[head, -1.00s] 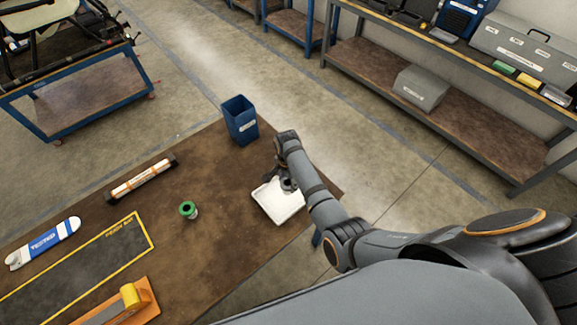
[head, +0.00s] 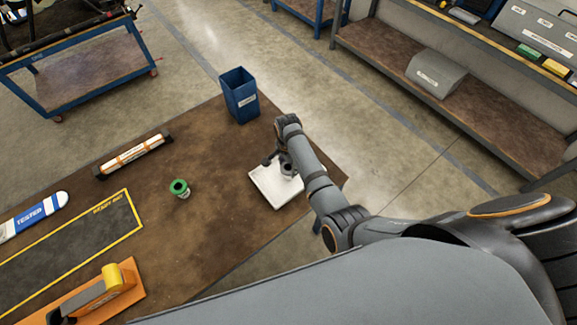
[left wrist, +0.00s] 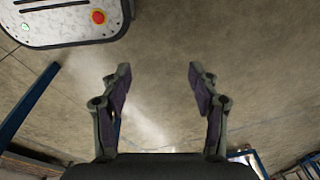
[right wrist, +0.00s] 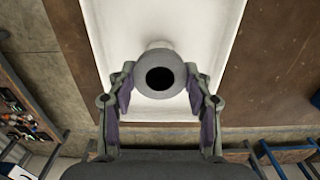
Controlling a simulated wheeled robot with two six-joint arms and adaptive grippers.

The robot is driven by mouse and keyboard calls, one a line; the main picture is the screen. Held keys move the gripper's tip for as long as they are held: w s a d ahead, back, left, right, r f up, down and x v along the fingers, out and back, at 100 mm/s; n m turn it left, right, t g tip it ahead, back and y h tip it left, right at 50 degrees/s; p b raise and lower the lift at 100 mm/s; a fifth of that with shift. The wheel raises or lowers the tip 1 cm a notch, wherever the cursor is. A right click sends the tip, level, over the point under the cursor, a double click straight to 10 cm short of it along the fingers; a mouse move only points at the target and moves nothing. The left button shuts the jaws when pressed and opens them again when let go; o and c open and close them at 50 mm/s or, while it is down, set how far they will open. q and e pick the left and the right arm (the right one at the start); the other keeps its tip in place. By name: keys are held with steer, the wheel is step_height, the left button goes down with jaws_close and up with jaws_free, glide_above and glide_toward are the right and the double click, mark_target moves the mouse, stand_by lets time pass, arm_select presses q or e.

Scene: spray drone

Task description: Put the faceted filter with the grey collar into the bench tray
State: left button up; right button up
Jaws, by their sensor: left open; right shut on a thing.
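The filter with the grey collar (right wrist: 160,73) is between the fingers of my right gripper (right wrist: 160,92), which is shut on it. In the right wrist view its round collar with a dark hole faces the camera, and its lower body is mostly hidden. It is over the white bench tray (head: 268,190); I cannot tell whether it touches the tray floor. In the head view the filter (head: 287,169) is partly hidden by my right arm. My left gripper (left wrist: 160,95) is open and empty, above the bare floor, away from the bench.
A filter with a green collar (head: 180,188) stands left of the tray. A blue bin (head: 240,95) stands behind it. An orange-labelled tube (head: 133,156), a dark mat (head: 75,250), a tester (head: 30,217) and an orange block tool (head: 105,292) lie further left. Bench around the tray is clear.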

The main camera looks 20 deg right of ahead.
mark_target(288, 167)
steer(key=o, duration=0.7)
steer(key=shift+a+f, duration=0.1)
steer(key=shift+f, duration=0.15)
steer(key=shift+o, duration=1.4)
steer(key=shift+w, duration=0.1)
steer(key=shift+o, duration=0.8)
steer(key=shift+r, duration=0.2)
step_height(288, 167, up, 8)
steer(key=p, duration=0.8)
arm_select(q)
step_height(288, 167, up, 8)
steer(key=s, duration=0.2)
steer(key=shift+s+a, duration=0.15)
steer(key=shift+a, duration=0.3)
arm_select(e)
steer(key=shift+r, duration=2.05)
